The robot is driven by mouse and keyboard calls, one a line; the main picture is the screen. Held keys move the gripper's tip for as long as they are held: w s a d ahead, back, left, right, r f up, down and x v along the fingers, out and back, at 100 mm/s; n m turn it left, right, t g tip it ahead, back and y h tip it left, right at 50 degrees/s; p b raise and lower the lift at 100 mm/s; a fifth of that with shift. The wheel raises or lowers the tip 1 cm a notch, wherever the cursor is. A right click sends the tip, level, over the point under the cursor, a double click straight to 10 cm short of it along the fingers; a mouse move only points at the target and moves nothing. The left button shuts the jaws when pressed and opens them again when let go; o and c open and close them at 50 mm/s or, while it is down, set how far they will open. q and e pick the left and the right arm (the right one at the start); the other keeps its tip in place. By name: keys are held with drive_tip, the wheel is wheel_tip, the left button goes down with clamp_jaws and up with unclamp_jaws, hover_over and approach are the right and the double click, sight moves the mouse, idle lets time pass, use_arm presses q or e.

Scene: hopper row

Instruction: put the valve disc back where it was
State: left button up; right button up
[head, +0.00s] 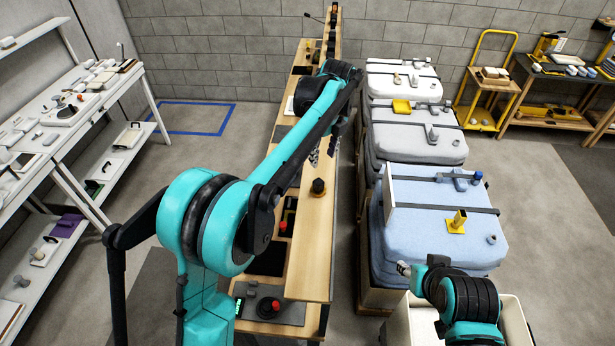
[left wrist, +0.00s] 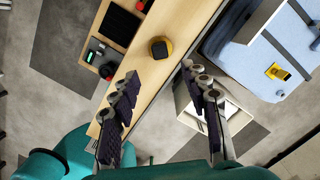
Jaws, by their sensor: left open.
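A dark round piece with a yellow edge (head: 318,186), possibly the valve disc, sits on the long wooden bench (head: 310,265). It also shows in the left wrist view (left wrist: 161,48), beyond and between my fingertips. My left gripper (head: 325,148) is above the bench, its fingers spread and empty; both fingers show in the left wrist view (left wrist: 158,82). They are apart from the dark piece.
Blue (head: 440,245), white-grey (head: 415,135) and white (head: 402,80) covered hoppers line the bench's right side. A yellow fitting (head: 457,222) stands on the blue one. A lower shelf at the bench's left holds a red-knobbed box (head: 270,305). White shelving (head: 60,135) stands left, with open floor between.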

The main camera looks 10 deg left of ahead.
use_arm(q)
drive_tip(key=s+a+r+n+t, duration=0.1)
drive_tip(key=s+a+r+n, duration=0.1)
drive_tip(key=s+a+n, duration=0.35)
drive_tip(key=s+a+r+n+t, duration=0.2)
drive_tip(key=s+n, duration=0.5)
drive_tip(key=s, duration=0.2)
drive_tip(key=s+a+f+n+t, duration=0.1)
drive_tip(key=s+a+f+n, duration=0.1)
drive_tip(key=s+f+n, duration=0.2)
drive_tip(key=s+a+f+n+t+h, duration=0.1)
drive_tip(key=s+f+n, duration=0.3)
drive_tip(key=s+n, duration=0.6)
drive_tip(key=shift+s+a+t, duration=0.2)
drive_tip(key=shift+a+t, duration=0.4)
